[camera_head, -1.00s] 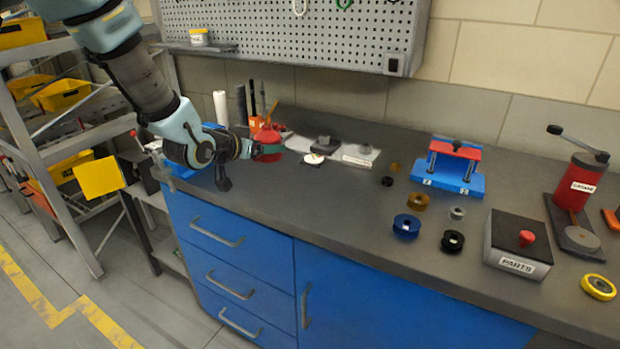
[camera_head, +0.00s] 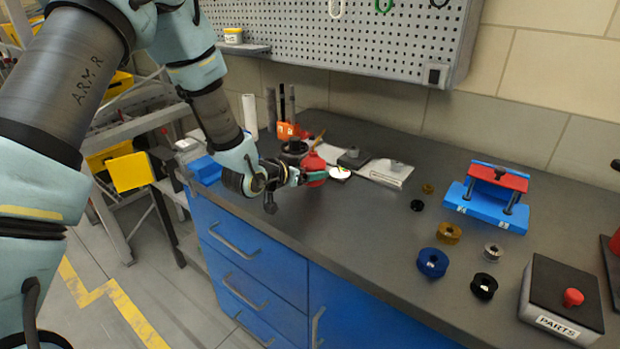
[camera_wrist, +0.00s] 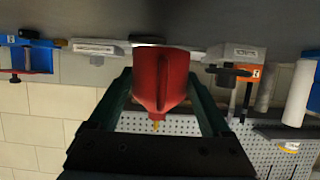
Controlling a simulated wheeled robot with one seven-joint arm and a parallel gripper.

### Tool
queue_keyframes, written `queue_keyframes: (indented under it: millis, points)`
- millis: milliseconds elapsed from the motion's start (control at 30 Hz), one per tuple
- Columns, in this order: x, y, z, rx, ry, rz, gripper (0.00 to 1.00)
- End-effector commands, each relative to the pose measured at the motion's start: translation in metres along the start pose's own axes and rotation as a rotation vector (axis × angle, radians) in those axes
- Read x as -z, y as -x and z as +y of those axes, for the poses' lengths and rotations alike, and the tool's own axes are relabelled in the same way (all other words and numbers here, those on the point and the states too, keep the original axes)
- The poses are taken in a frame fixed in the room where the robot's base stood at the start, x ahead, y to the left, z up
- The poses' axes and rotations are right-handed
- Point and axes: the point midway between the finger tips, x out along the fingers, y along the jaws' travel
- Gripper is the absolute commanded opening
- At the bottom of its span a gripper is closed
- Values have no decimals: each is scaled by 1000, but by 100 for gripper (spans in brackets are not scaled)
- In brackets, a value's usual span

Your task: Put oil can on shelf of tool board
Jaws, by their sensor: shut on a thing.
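The red oil can (camera_head: 314,166) is held between the two fingers of my gripper (camera_head: 314,177), over the left part of the counter. In the wrist view, the fingers flank the can's red body (camera_wrist: 160,78), and its yellowish spout tip points down in that picture. In the head view the can looks about upright; whether its base clears the counter is hard to tell. The grey perforated tool board (camera_head: 345,40) is on the wall behind. Its small shelf (camera_head: 246,49) juts out at the lower left and bears a yellow and white tub (camera_head: 233,36).
An orange holder with dark tools (camera_head: 288,131) and a white roll (camera_head: 250,115) stand behind the can. A white disc (camera_head: 340,172) lies just right of it.

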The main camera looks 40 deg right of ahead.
Motion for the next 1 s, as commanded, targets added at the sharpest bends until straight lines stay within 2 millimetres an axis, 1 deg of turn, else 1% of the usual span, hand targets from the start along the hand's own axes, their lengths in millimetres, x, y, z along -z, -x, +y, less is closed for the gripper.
queue_keyframes:
  millis: [100,200,667,700,833,1000]
  points:
    - [-15,-6,1,-2,3,-3,9]
    - [-23,-10,1,-1,1,-1,9]
    - [-31,-13,0,0,0,1,9]
    - [-30,-12,0,-1,0,-1,86]
    - [-30,-12,0,-1,0,-1,100]
    - [-30,-12,0,-1,0,-1,100]
